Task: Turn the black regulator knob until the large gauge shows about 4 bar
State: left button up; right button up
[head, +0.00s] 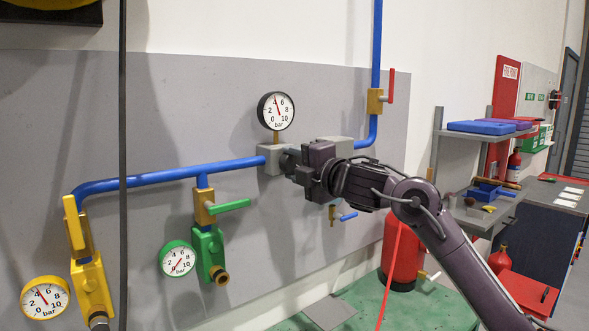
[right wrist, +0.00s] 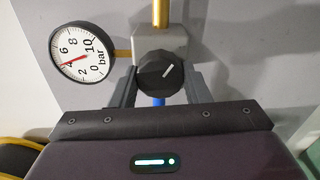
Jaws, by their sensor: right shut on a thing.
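The black regulator knob (right wrist: 158,72) sits on a grey regulator block (right wrist: 160,42), which also shows in the head view (head: 272,160). Its white mark points to the upper right in the right wrist view. My right gripper (right wrist: 161,84) is shut on the knob, one finger on each side; in the head view the gripper (head: 292,164) largely hides the knob. The large gauge (head: 276,111) stands above the block. Its red needle points at about 4 or slightly above; in the right wrist view the gauge (right wrist: 82,55) looks similar. My left gripper is not in view.
Blue pipe (head: 150,176) runs along the grey panel. A green valve (head: 208,250) with a green-rimmed gauge (head: 177,259) and a yellow valve (head: 90,285) with a yellow-rimmed gauge (head: 45,298) are at left. A red-handled valve (head: 376,101) is above right. A dark cable (head: 123,200) hangs at left.

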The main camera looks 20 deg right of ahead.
jog(key=shift+f+n+b, duration=0.15)
jog(key=shift+n+b, duration=0.15)
jog(key=shift+n, duration=0.9)
jog(key=o, duration=1)
jog(key=shift+c, duration=0.2)
jog(key=b+v, duration=0.3)
jog(key=v, duration=0.4)
jog(key=shift+s, duration=0.35)
